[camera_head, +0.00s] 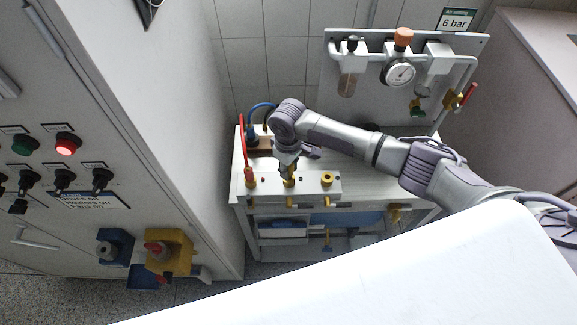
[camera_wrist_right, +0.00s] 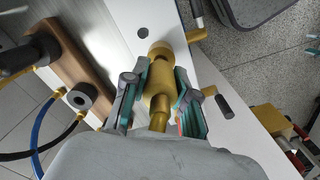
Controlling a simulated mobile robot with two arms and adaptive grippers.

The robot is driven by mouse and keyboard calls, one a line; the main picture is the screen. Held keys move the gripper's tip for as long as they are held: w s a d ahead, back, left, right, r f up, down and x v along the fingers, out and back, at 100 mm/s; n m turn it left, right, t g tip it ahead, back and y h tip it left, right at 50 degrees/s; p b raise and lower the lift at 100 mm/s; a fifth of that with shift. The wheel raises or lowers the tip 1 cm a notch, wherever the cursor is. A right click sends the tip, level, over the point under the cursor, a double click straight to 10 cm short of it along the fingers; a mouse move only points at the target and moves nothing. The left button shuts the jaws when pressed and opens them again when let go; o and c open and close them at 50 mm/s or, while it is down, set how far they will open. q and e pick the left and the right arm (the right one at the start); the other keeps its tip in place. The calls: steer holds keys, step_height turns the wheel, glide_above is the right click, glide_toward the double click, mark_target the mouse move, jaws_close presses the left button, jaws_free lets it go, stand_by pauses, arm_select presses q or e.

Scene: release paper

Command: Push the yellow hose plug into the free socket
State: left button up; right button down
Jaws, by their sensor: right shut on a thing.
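My right gripper (camera_head: 289,172) points down over the middle position of the white manifold bar (camera_head: 308,187). In the right wrist view, its teal-padded fingers (camera_wrist_right: 158,92) are shut on a yellow brass-coloured plug (camera_wrist_right: 158,77). The plug's far end is over the bar; I cannot tell whether it is seated in a socket. In the head view, yellow metal shows just below the fingertips. A yellow socket (camera_head: 327,179) with a dark opening stands to the right on the bar. At the left, a red hose (camera_head: 244,145) runs into a yellow fitting (camera_head: 250,182). My left gripper is not seen.
A wooden block (camera_wrist_right: 77,72) with dark round fittings and blue and black hoses stands beside the bar. A gauge panel (camera_head: 400,72) is behind. A tall cabinet (camera_head: 185,120) flanks the left. A white surface (camera_head: 370,270) fills the front.

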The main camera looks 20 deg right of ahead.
steer(key=shift+f+b, duration=0.5)
steer(key=shift+f, duration=0.7)
steer(key=c, duration=0.8)
jaws_free()
step_height(320, 180, up, 12)
steer(key=shift+r, duration=0.1)
steer(key=shift+a, duration=0.1)
